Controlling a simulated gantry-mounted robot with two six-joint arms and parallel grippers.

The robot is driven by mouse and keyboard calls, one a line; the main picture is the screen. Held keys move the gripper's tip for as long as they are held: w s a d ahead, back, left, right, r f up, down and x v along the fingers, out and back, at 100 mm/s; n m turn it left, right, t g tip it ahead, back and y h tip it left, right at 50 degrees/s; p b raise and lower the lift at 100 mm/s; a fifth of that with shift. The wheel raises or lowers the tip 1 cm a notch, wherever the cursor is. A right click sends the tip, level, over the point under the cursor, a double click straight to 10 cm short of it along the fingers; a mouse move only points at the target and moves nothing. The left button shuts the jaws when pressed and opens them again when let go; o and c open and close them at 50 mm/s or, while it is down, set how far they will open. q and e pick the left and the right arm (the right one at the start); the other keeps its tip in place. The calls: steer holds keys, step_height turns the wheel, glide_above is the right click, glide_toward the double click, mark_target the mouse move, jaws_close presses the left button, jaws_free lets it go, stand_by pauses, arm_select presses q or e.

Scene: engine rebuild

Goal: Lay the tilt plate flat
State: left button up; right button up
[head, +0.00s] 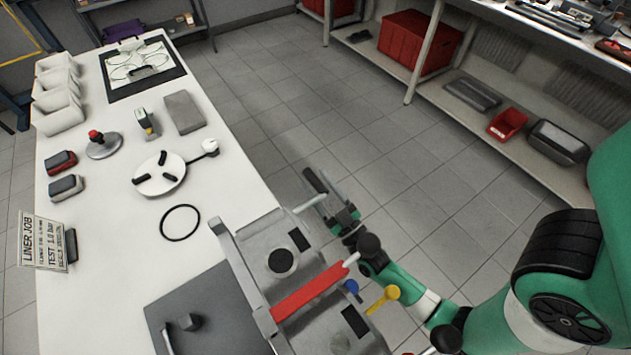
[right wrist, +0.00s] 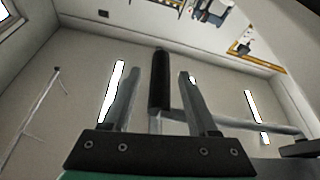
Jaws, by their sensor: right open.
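A grey engine block fixture (head: 268,245) with a red bar (head: 310,291) across it stands at the bench's front right edge. Its body looks tilted; which part is the tilt plate I cannot tell for sure. A pale rod (head: 309,204) runs from it to a black handle grip (head: 314,180). My right gripper (head: 335,200) is open at this handle, off the bench's right side. In the right wrist view the black grip (right wrist: 160,80) stands between the two spread fingers, with gaps on both sides. My left gripper is not in view.
On the white bench (head: 110,225) lie a black ring (head: 180,222), a round white disc (head: 159,173), a grey block (head: 184,111) and a dark plate (head: 215,325). A sign (head: 47,243) stands at the left edge. Floor right of the bench is open, with shelving (head: 480,105) beyond.

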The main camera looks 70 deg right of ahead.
steer(key=shift+w+d+r, duration=0.2)
steer(key=shift+w+d, duration=0.05)
steer(key=shift+w, duration=0.2)
jaws_close()
stand_by(1.1)
